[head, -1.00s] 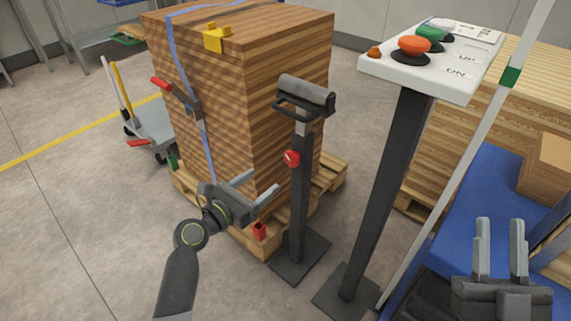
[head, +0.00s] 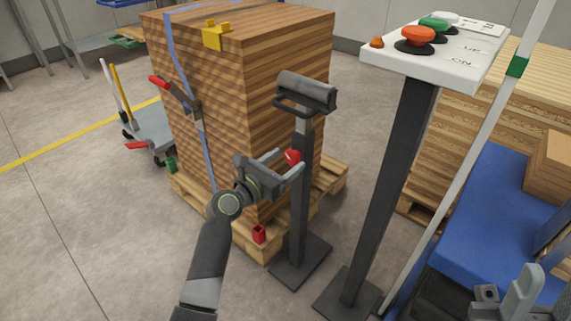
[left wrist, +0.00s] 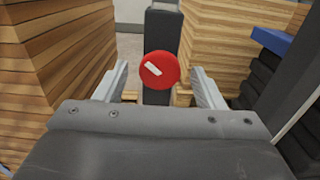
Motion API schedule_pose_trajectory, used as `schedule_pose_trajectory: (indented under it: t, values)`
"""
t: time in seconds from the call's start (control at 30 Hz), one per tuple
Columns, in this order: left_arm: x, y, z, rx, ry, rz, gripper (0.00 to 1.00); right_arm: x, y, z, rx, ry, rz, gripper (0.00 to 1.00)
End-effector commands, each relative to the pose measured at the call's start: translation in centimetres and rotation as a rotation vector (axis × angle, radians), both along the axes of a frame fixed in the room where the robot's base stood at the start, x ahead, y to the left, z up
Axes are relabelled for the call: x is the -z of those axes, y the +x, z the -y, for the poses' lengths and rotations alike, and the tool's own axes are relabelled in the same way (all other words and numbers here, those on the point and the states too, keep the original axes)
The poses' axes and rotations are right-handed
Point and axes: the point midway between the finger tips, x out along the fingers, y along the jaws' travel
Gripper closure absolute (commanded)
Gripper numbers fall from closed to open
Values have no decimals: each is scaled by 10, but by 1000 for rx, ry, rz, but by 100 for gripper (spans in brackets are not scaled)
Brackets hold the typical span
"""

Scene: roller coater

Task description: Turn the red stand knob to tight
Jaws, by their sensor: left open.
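The red stand knob (head: 292,156) is on the side of the dark stand post (head: 301,200), below a roller head. In the left wrist view the knob (left wrist: 159,70) is a round red disc with a slanted white mark, and it shows between my two fingers. My left gripper (head: 287,162) is open, with one finger on each side of the knob in the picture. I cannot tell whether the fingers touch it. My right gripper (head: 520,295) shows partly at the lower right, away from the knob; its jaw gap is not clear.
A strapped stack of boards (head: 215,110) on a pallet stands right behind the stand. A control panel (head: 440,60) with red and green buttons stands to the right. A blue surface (head: 485,215) lies at the right.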

Motion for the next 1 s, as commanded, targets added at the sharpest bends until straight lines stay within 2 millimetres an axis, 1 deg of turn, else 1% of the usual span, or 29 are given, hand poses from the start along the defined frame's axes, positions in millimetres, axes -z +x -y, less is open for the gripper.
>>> schedule_pose_trajectory:
  t: [0.13, 0.37, 0.4, 0.7, 0.73, 1.0]
  values:
    - [0, 5, 4, 0, 0, 0, 37, 2, 0, 1, -3, 7, 3, 69]
    - [0, 6, 5, -1, 0, 0, 37, 2, 0, 1, -4, 7, 3, 69]
    - [0, 6, 4, -1, 1, 1, 38, 2, 0, 1, -4, 7, 3, 69]
    - [0, 6, 4, -1, 1, 1, 78, 2, 0, 1, -4, 8, 1, 69]
    - [0, 6, 4, -1, 1, 1, 79, 2, 0, 1, -4, 8, 1, 69]
    - [-1, 6, 4, -1, 27, 19, 79, 0, 0, 1, -1, 5, 1, 69]
